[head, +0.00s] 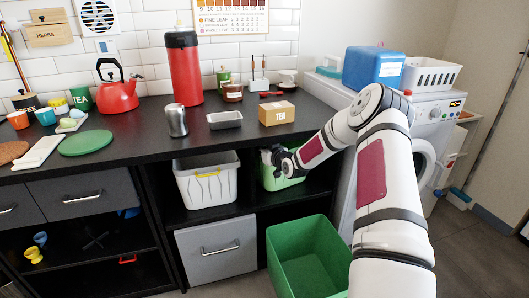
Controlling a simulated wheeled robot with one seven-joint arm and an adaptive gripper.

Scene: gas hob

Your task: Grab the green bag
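A green item (272,182) with a pale upper part sits in the right shelf compartment under the dark counter. It may be the green bag, but it is small and partly covered by my gripper, so I cannot tell its exact shape. My gripper (281,163) is dark and reaches into the mouth of that compartment, at the front of the green item. Whether it touches the item is unclear. Its fingers are too small and dark to show whether they are open or shut.
A large green open bin (305,262) stands on the floor below my arm. A washing machine (427,150) stands at right.

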